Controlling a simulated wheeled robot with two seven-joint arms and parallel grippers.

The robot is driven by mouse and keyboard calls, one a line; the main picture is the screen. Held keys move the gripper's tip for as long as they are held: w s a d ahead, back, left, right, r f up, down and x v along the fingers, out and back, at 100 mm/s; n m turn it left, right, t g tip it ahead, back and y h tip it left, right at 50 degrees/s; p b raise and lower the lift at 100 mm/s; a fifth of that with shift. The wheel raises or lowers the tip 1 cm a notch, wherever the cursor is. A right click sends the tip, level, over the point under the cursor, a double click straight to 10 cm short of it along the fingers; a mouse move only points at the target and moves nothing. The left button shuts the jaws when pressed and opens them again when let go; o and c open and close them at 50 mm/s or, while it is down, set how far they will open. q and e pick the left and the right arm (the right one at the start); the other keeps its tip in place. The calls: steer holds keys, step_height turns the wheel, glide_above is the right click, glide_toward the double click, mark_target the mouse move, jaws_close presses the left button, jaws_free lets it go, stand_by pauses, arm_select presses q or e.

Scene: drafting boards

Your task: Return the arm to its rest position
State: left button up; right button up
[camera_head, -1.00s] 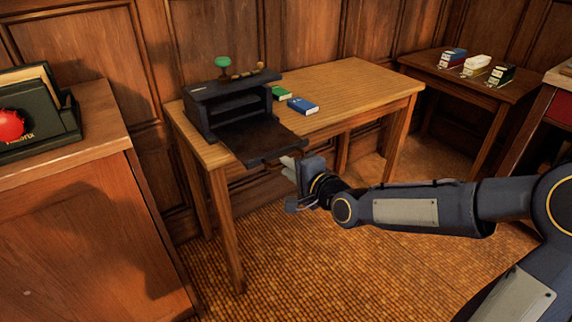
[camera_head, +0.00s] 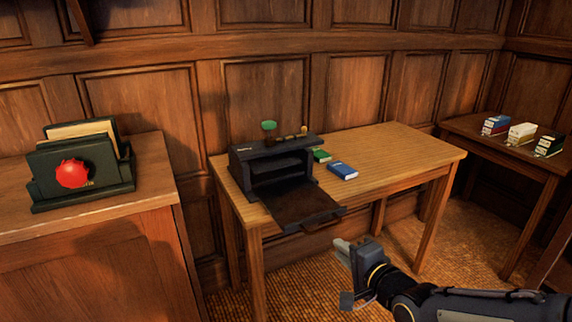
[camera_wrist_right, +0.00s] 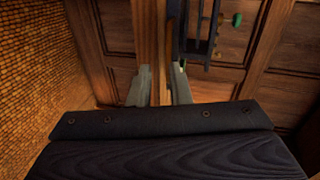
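My right arm comes in from the lower right in the head view. Its gripper (camera_head: 342,247) is in front of the wooden table, below and right of the open flap of a black printer-like machine (camera_head: 255,165), and apart from it. In the right wrist view the two pale fingers (camera_wrist_right: 161,78) stand apart with a gap between them and hold nothing. A wooden strip and dark parts show in the background beyond them. My left gripper is not in view.
A cabinet (camera_head: 90,220) with a dark file holder (camera_head: 75,185) is at left. A side table (camera_head: 480,134) with several boxes is at right. The floor below the gripper looks clear.

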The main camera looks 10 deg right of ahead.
steer(key=s+d+f+n+g, duration=0.1)
steer(key=s+n+g, duration=0.4)
steer(key=s, duration=0.8)
steer(key=s+d+f+n+g, duration=0.1)
steer(key=s+f+n+g, duration=0.15)
steer(key=s+n, duration=0.75)
step_height(320, 180, up, 22)
steer(key=s+m+g+h+p, duration=0.1)
steer(key=s+m+p, duration=0.1)
steer(key=p, duration=2)
steer(key=shift+r+m, duration=0.2)
steer(key=shift+m, duration=0.4)
